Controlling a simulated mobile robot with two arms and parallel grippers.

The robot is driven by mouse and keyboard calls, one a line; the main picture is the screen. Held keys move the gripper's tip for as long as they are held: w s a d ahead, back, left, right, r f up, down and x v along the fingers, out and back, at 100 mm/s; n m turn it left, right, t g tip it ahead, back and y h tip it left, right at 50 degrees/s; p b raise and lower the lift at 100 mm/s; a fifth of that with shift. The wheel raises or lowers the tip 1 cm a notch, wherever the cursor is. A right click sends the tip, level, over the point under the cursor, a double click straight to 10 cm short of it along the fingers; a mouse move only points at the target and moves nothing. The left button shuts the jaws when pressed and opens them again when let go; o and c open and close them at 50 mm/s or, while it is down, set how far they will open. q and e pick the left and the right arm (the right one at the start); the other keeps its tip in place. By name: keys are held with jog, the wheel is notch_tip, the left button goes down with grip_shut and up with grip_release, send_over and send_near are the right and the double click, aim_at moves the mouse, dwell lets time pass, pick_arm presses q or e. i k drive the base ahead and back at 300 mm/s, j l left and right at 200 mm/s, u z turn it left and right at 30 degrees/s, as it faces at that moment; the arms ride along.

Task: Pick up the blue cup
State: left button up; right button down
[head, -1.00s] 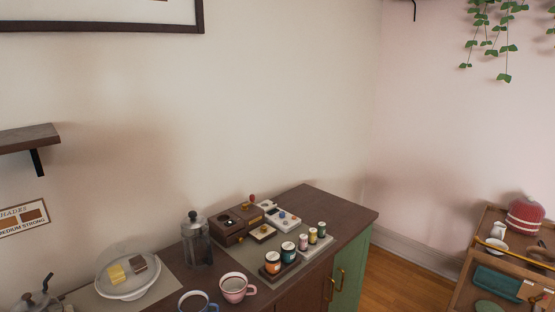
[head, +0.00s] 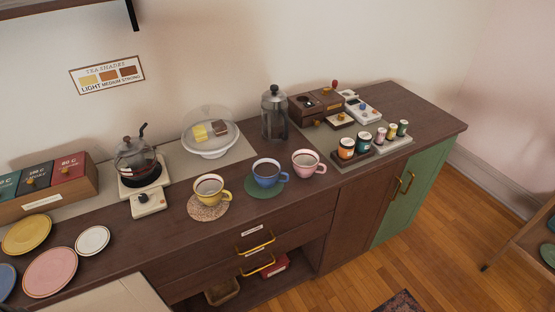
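The blue cup (head: 267,173) stands upright on a green round coaster (head: 262,191) near the front edge of the dark wooden counter. Its handle points right. A yellow cup (head: 210,188) on a speckled cork-like coaster (head: 208,209) is to its left. A pink cup (head: 305,163) stands to its right, close to the blue cup's handle. The cups seem to hold something inside. Neither of my grippers is in view.
A French press (head: 274,113) and a domed cake stand (head: 209,132) stand behind the cups. A glass kettle on a white base (head: 150,202) is to the left. Jars (head: 346,149) are at right.

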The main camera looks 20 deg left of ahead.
aim_at(266, 172)
jog(key=l+u, duration=0.1)
jog(key=u, duration=0.4)
jog(key=k+u, duration=0.15)
jog(key=u, duration=0.35)
jog(key=k+l+u, duration=0.1)
jog(key=u, duration=0.9)
jog(key=k, duration=0.05)
